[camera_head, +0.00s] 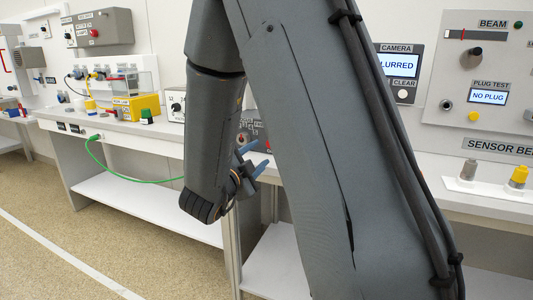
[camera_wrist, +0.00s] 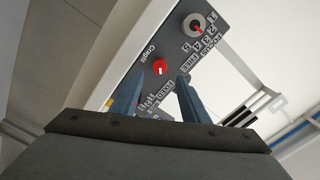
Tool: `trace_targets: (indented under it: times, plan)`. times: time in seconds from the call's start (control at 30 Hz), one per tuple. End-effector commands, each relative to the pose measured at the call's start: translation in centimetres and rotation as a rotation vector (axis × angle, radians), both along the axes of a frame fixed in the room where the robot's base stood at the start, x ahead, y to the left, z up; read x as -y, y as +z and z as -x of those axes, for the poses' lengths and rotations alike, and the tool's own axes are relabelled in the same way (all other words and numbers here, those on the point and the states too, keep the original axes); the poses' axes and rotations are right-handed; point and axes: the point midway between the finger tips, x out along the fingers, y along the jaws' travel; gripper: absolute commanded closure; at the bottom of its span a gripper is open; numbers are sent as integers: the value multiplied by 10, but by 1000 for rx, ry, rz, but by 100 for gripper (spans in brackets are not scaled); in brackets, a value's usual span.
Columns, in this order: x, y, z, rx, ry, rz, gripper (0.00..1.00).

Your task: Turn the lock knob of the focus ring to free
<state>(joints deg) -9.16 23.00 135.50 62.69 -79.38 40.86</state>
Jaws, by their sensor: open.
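In the wrist view a red knob (camera_wrist: 159,67) with a short white mark sits on a dark grey panel (camera_wrist: 217,62). The mark is on the knob's lower side in the picture; which label it points at is too small to tell. Printed words beside it seem to include FREE and FIXED. A grey focus dial (camera_wrist: 196,25) with a red pointer and numbers is farther up the panel. My gripper (camera_wrist: 160,78) is open, its two blue fingers apart and pointing toward the panel, with the knob seen between their tips. In the head view my gripper (camera_head: 254,158) is beside the bench front.
A white bench (camera_head: 130,128) carries a yellow box (camera_head: 147,104); a green cable (camera_head: 110,166) hangs from its front. At right are a camera screen (camera_head: 401,65) reading BLURRED, partly hidden, and a beam panel (camera_head: 490,75). My arm hides the middle. Floor at left is clear.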

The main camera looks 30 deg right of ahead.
Motion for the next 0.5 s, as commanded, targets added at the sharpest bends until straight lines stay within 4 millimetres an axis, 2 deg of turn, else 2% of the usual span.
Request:
trace_targets:
  times: [0.17, 0.5]
  plan:
    - [15, 1, -8, 8, -12, 4, 59]
    - [53, 1, -39, 8, -9, 4, 59]
